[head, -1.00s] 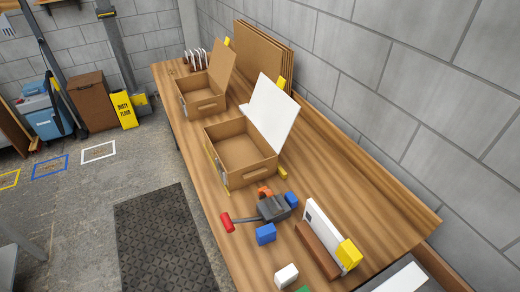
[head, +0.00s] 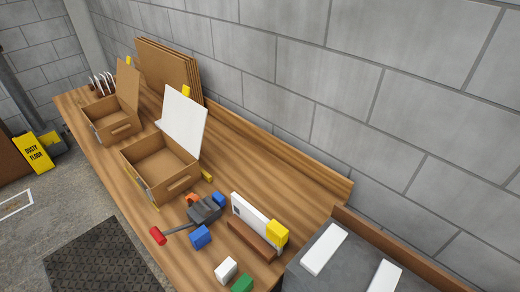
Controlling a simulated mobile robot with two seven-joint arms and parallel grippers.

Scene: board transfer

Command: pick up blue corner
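Two small blue pieces lie on the wooden bench (head: 300,178). The nearer blue block (head: 200,237) sits just in front of a dark grey tool with a red-ended handle. The other blue piece (head: 219,200) is behind that tool and partly hidden by it. I cannot tell from their shapes which one is the blue corner. Neither of my grippers shows in the head view.
The grey tool (head: 205,210), an orange piece (head: 192,198), a white block (head: 226,269) and a green block (head: 241,284) lie nearby. A white board (head: 246,213) with a yellow corner (head: 277,233) stands in a brown holder. Open cardboard boxes (head: 160,165) stand farther back.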

